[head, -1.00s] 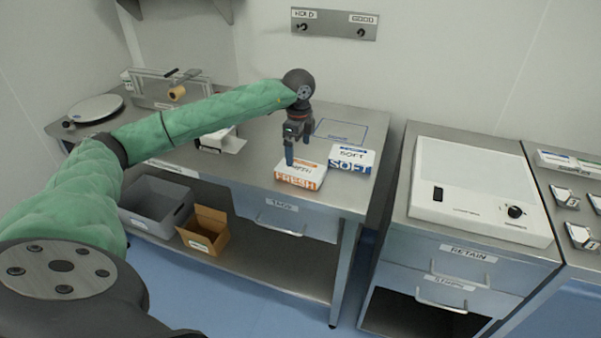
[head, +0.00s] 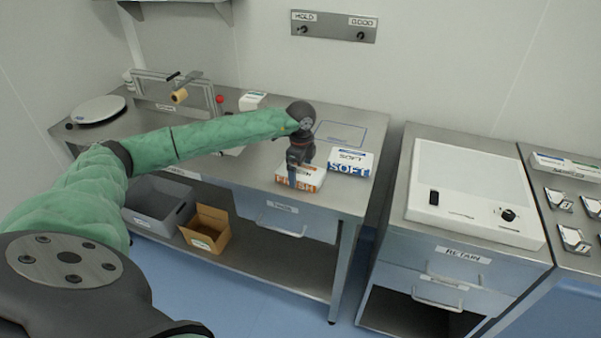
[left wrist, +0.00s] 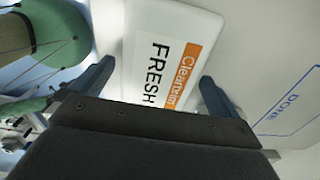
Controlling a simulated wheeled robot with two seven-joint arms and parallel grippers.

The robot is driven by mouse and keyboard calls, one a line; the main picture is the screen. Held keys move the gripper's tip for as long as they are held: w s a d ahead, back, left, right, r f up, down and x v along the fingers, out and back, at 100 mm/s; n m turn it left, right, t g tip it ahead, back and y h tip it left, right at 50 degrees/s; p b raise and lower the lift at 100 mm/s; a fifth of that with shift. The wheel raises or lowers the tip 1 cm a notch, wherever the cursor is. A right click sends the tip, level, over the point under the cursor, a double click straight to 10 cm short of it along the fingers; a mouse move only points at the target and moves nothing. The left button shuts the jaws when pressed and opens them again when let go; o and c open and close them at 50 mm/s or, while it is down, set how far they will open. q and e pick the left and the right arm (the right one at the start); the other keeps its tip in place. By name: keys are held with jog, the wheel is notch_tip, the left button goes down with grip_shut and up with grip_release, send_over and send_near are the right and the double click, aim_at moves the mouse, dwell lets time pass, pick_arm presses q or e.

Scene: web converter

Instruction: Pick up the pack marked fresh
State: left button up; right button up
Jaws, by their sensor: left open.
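The pack marked FRESH (head: 299,178), white with an orange band, lies on the steel table near its front edge. It also shows in the left wrist view (left wrist: 170,50), with its FRESH label between my fingers. My left gripper (head: 298,178) is at the pack, pointing down. In the left wrist view my left gripper (left wrist: 150,85) is open, with one blue finger on each side of the pack. I cannot tell whether the fingers touch it. My right gripper is not in view.
A white and blue SOFT pack (head: 350,163) stands just right of the FRESH pack. A blue outlined area (head: 341,133) is behind them on the table (head: 378,130). A white light box (head: 470,190) is on the right-hand cabinet. A grey bin (head: 160,205) and a cardboard box (head: 207,228) are below.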

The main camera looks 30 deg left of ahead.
pick_arm(q)
jog(key=shift+f, duration=0.2)
jog(key=shift+c, duration=0.4)
jog(key=c, duration=1)
jog(key=shift+r, duration=0.15)
jog(key=shift+c, duration=0.2)
